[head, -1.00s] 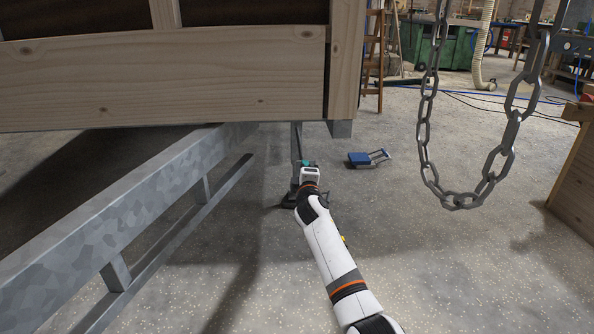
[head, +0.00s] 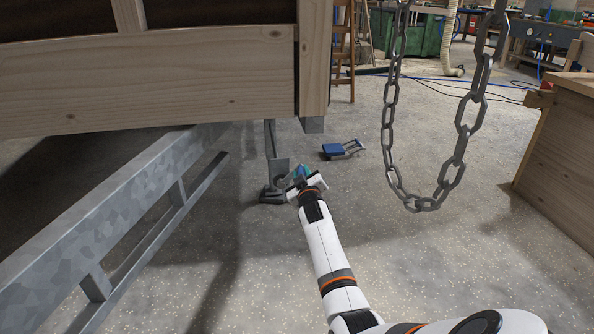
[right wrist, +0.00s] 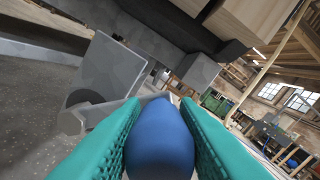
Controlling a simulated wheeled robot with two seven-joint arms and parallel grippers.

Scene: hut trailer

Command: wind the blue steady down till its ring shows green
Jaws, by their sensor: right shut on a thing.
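The steady is a grey steel leg (head: 270,140) under the corner of the wooden body, with a dark foot (head: 272,195) low at the floor. My right gripper (head: 300,174) is beside the leg, on its right. In the right wrist view its teal fingers are shut on a rounded blue handle (right wrist: 160,142), one on each side. A grey steel plate (right wrist: 110,78) of the steady stands just beyond the fingers on the left. I cannot make out the ring or its colour. My left gripper is out of view.
The galvanised frame rail (head: 110,205) runs along the left under the wooden body (head: 150,85). A heavy chain (head: 392,130) hangs in a loop at right. A small blue trolley (head: 334,151) stands behind the gripper. A wooden bench (head: 560,150) is at far right. The floor between is clear.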

